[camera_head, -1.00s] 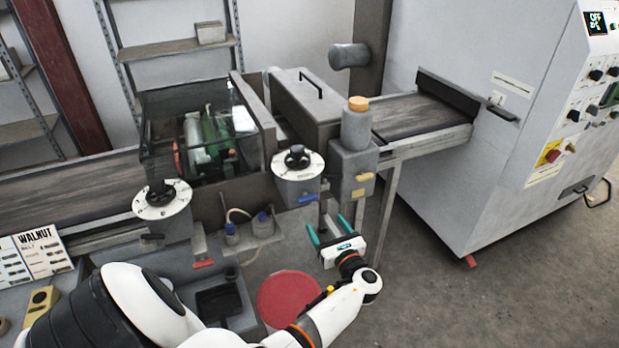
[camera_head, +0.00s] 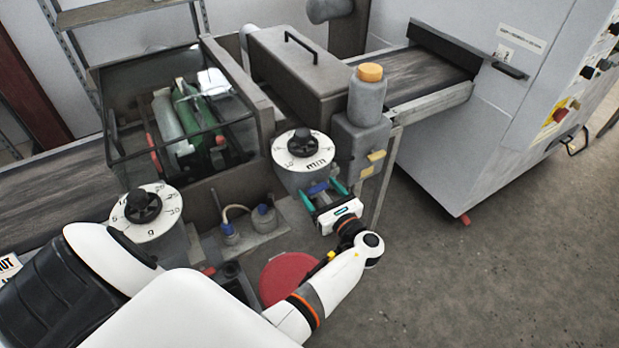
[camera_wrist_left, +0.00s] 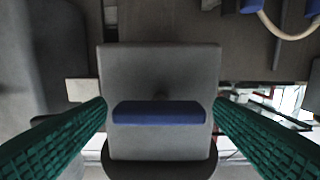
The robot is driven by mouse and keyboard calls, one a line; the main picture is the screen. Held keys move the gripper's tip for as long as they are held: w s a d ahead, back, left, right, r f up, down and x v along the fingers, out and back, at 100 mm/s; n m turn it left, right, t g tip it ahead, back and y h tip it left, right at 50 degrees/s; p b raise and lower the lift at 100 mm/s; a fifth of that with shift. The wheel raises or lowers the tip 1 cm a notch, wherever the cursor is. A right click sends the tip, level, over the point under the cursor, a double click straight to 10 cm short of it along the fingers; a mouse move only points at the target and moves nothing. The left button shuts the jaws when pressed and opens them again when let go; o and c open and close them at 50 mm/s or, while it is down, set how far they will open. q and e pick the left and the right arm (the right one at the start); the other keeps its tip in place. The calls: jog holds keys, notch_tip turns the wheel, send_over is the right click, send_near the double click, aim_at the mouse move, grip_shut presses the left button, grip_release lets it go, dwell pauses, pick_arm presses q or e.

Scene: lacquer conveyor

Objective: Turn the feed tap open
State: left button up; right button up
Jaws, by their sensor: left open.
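The blue tap handle (camera_head: 317,188), which I take to be the feed tap, sits on a grey body below the right-hand dial. In the left wrist view the blue handle (camera_wrist_left: 158,112) is a flat bar lying crosswise on a grey block (camera_wrist_left: 160,75). My left gripper (camera_head: 323,194) is open, with its green fingers on either side of the handle. In the left wrist view the fingertips (camera_wrist_left: 159,108) flank the bar's two ends; I cannot tell whether they touch it. My right gripper is not in view.
The right dial (camera_head: 303,150) and a grey bottle with an orange cap (camera_head: 368,95) stand close above the gripper. Yellow tags (camera_head: 373,163) are to its right. The left dial (camera_head: 146,213), a hose (camera_head: 236,212) and a red round lid (camera_head: 288,280) are nearby. Floor at right is clear.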

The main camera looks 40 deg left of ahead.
pick_arm(q)
jog(key=shift+a, duration=0.1)
jog(key=shift+d+r, duration=0.15)
jog(key=shift+d, duration=0.05)
jog(key=shift+c, duration=0.2)
jog(key=c, duration=0.9)
jog(key=shift+c, duration=0.2)
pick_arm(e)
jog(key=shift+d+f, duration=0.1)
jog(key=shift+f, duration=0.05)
